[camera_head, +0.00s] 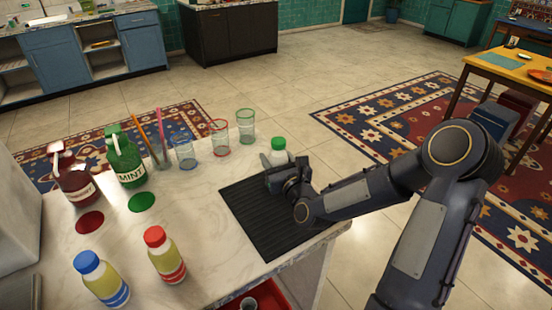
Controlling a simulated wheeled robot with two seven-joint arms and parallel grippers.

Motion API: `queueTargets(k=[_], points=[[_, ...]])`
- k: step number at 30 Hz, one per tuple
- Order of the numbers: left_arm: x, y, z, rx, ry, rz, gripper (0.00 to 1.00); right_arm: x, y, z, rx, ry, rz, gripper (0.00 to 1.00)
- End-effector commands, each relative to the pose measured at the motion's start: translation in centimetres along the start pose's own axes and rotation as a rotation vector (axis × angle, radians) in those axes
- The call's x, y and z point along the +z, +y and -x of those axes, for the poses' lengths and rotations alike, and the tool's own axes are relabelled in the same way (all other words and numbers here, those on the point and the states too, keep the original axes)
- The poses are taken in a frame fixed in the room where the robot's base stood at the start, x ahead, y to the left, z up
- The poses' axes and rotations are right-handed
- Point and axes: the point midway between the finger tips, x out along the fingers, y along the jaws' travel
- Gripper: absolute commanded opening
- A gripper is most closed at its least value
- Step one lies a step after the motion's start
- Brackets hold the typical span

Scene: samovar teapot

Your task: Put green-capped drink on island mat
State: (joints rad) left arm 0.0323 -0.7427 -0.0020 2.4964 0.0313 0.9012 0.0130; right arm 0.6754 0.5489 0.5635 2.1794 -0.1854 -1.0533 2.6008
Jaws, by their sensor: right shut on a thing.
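The green-capped drink (279,149) is at the far right of the island, at the far edge of the black mat (262,231). Its green cap and white upper part show; the gripper hides its lower part, so I cannot tell whether it touches the mat. My right gripper (277,168) is shut on the drink, and my right arm reaches in from the right over the mat. My left gripper is not in view.
A blue-capped bottle (101,279) and red-capped bottle (165,256) stand front left. A green MINT jar (124,160), a dark red jar (74,178) and several glasses, including a red-rimmed one (220,138), line the back. Most of the mat is clear.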

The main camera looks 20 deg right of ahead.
Motion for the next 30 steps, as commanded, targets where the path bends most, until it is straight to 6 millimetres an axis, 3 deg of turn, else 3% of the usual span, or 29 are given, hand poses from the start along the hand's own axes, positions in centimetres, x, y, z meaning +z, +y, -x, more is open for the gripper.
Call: queueTargets(k=[8, 9, 14, 25, 30], points=[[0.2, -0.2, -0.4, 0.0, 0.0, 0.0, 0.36, -0.3, 0.0, 0.0, -0.001, -0.002, 0.0, 0.18], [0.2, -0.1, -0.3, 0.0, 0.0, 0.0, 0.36, -0.3, 0.0, 0.0, -0.001, 0.0, 0.0, 0.51], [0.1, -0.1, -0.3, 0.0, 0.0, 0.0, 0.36, -0.2, 0.0, 0.0, -0.001, 0.0, -0.001, 0.7], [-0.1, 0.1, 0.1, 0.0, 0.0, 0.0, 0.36, 0.2, 0.0, 0.2, -0.001, 0.001, 0.0, 0.7], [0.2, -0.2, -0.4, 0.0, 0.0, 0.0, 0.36, -0.1, -0.1, 3.1, -0.002, 0.002, 0.001, 0.7]])
